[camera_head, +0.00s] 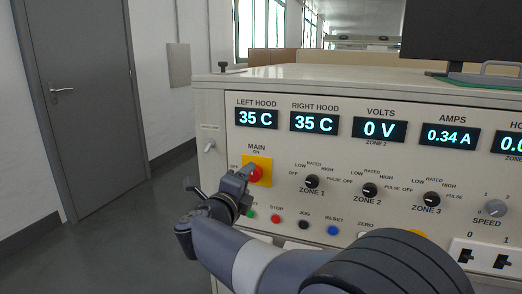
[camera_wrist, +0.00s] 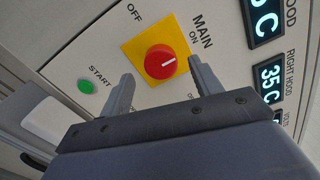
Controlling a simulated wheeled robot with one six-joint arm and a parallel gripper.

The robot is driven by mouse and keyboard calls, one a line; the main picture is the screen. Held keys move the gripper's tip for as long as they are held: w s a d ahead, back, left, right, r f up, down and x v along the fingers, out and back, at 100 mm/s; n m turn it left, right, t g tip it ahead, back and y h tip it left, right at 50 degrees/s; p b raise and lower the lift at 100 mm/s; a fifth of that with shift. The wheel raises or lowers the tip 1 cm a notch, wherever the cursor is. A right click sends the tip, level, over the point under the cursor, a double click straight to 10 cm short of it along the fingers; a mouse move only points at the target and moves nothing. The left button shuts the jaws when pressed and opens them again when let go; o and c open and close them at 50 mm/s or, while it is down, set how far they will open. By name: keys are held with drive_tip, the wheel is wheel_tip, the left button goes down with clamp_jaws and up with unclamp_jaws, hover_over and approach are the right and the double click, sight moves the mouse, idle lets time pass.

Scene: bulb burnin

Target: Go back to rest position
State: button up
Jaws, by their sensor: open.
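The red MAIN knob (camera_head: 254,174) sits on a yellow plate (camera_head: 262,163) at the left of the panel. In the wrist view the knob (camera_wrist: 161,62) shows whole, and its white mark points right, roughly to the ON side. My gripper (camera_head: 247,172) is right in front of the knob. In the wrist view my gripper (camera_wrist: 161,71) is open, one finger to each side of the knob with gaps between. Nothing is held.
The cream console (camera_head: 215,110) fills the right. Its displays read 35 C (camera_head: 256,119), 35 C, 0 V and 0.34 A. Zone knobs (camera_head: 312,182) and several push buttons (camera_head: 304,225) lie right of my gripper. Open floor (camera_head: 130,235) and a grey door (camera_head: 85,100) are at left.

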sight(252, 176)
drive_tip(key=p+v, duration=0.1)
drive_tip(key=v, duration=0.7)
drive_tip(key=b+x, duration=0.1)
drive_tip(key=x, duration=1)
drive_tip(key=shift+d+f+b, duration=0.1)
drive_tip(key=shift+b, duration=0.3)
drive_tip(key=n+p, duration=0.5)
drive_tip(key=shift+s+r, duration=0.1)
drive_tip(key=shift+r, duration=0.2)
drive_tip(key=n+p, duration=0.3)
drive_tip(key=n, duration=0.1)
drive_tip(key=n+p, duration=0.4)
drive_tip(key=n, duration=0.1)
drive_tip(key=shift+n, duration=0.3)
drive_tip(key=n+p, duration=0.3)
drive_tip(key=shift+f+n, duration=0.1)
drive_tip(key=shift+n, duration=0.3)
drive_tip(key=shift+v, duration=1.2)
